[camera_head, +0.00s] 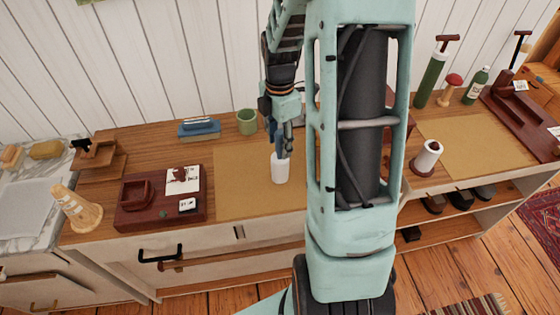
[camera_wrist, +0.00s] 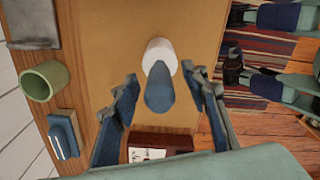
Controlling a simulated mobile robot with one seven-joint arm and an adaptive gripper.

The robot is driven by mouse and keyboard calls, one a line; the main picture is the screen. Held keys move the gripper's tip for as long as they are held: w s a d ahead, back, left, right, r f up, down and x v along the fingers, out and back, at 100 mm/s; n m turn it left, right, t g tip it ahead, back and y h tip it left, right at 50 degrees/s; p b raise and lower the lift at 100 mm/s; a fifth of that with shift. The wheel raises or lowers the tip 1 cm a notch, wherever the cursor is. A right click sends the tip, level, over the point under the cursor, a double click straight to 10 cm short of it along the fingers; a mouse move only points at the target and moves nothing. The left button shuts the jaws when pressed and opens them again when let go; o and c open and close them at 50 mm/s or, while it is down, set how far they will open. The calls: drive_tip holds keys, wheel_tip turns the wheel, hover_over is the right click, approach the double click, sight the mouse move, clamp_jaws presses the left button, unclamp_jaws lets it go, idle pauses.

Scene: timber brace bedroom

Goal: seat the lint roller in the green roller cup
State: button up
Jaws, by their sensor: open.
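The lint roller stands on the tan mat, its white roller part (camera_head: 280,168) down and its blue handle pointing up. In the wrist view its blue handle (camera_wrist: 160,92) points towards the camera, with the white part beyond it. My gripper (camera_head: 281,143) is above the roller; in the wrist view its open fingers (camera_wrist: 163,84) are on either side of the handle, with gaps showing. In the head view my gripper largely hides the handle. The green roller cup (camera_head: 247,122) stands at the back of the counter, left of my gripper, and appears empty in the wrist view (camera_wrist: 42,84).
A blue brush-like item (camera_head: 199,128) lies left of the cup. A dark red tray with cards (camera_head: 135,212) is at the front left, beside a wooden cone (camera_head: 77,208). The tan mat (camera_head: 235,180) is clear around the roller.

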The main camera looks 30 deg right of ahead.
drive_tip(key=shift+f, duration=0.85)
drive_tip(key=shift+c, duration=0.5)
clamp_jaws()
